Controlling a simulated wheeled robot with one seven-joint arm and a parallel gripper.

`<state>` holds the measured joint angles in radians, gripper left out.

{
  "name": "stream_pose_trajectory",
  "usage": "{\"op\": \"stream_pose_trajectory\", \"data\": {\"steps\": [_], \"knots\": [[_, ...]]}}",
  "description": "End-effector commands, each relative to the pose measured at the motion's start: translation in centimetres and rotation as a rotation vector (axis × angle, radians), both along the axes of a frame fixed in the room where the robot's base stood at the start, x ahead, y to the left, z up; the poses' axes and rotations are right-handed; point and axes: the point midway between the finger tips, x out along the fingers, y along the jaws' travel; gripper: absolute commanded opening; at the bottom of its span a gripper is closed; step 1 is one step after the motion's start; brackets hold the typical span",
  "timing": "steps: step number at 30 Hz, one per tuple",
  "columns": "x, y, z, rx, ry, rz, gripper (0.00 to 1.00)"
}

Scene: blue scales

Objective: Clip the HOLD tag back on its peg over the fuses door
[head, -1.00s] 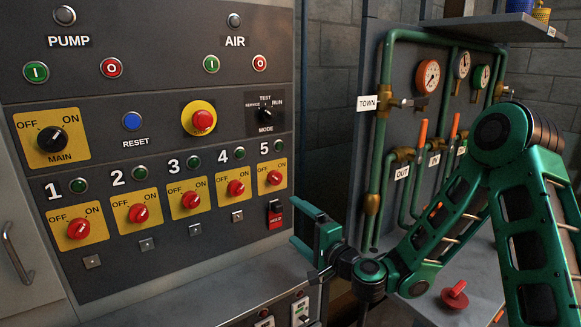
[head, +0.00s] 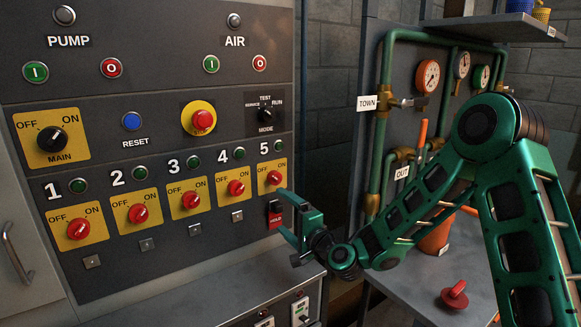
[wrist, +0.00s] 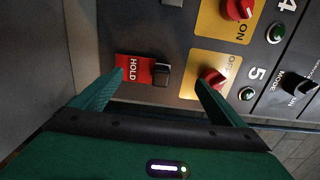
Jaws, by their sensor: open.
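The HOLD tag (head: 276,220) is red with white lettering and has a dark block, apparently its clip, at its top. It is at the panel below the red switch numbered 5. In the wrist view the HOLD tag (wrist: 129,69) lies sideways, with the dark clip (wrist: 162,75) at its right end. My gripper (head: 283,212) is open in front of the panel at the tag. In the wrist view its fingertips (wrist: 160,78) stand on either side of the clip, with visible space around it. No fuses door label or empty peg for the tag can be made out.
Small square plates (head: 147,244) sit under the other numbered switches. Red switch 5 (head: 275,178) is close to my upper finger. A grey ledge (head: 200,295) runs below the panel. Pipes and gauges (head: 428,75) are at right; a red-handled part (head: 455,293) lies on a grey surface.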

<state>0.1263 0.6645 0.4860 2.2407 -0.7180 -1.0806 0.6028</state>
Motion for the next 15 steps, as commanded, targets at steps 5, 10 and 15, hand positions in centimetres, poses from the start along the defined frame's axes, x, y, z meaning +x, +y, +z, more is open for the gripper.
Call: {"op": "stream_pose_trajectory", "data": {"steps": [5, 10, 15], "knots": [[1.2, 0.9, 0.1, 0.001, -0.002, 0.001, 0.94], [1.7, 1.2, 0.0, 0.0, 0.0, 0.001, 0.94], [1.8, 1.2, 0.1, 0.001, -0.002, 0.0, 0.94]]}}
